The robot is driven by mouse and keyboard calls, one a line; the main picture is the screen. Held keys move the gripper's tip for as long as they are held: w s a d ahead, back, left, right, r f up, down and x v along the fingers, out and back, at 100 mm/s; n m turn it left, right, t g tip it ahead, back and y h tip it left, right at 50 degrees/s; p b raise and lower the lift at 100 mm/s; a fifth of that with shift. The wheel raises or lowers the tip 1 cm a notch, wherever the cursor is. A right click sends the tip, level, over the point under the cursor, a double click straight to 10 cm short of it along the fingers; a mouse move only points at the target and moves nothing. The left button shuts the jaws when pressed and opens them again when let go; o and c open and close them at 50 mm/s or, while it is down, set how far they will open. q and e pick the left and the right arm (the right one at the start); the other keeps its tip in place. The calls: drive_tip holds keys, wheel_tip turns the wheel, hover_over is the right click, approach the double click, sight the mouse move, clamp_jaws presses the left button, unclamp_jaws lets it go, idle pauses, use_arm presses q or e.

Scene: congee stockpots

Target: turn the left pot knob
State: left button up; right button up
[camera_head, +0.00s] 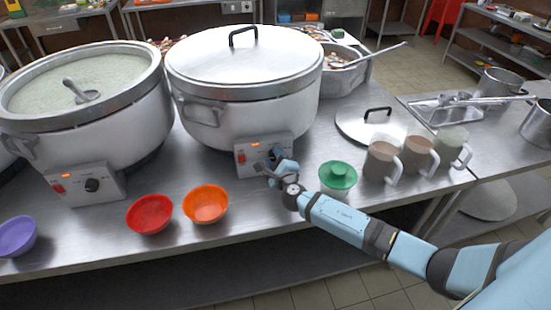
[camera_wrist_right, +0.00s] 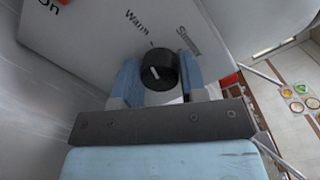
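The left pot (camera_head: 95,115) is large, uncovered and full of pale congee. Its control box carries a black knob (camera_head: 91,185) and a red switch. The lidded pot (camera_head: 250,105) to its right has a similar control box (camera_head: 246,160). My right gripper (camera_head: 279,160) is at that box and covers its knob in the head view. In the right wrist view, the black knob (camera_wrist_right: 158,70) lies between the two blue fingers of my right gripper (camera_wrist_right: 159,78), near the words Warm and Simmer. I cannot tell whether the fingers press on it. My left gripper is not in view.
Red (camera_head: 150,214), orange (camera_head: 205,204) and purple (camera_head: 17,236) bowls stand along the counter's front. A green bowl (camera_head: 337,177) stands just right of my gripper, with several mugs (camera_head: 383,160) beyond. A loose lid (camera_head: 372,127) lies behind them. A ladle (camera_head: 82,92) rests in the left pot.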

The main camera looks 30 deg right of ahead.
drive_tip(key=shift+c, duration=0.6)
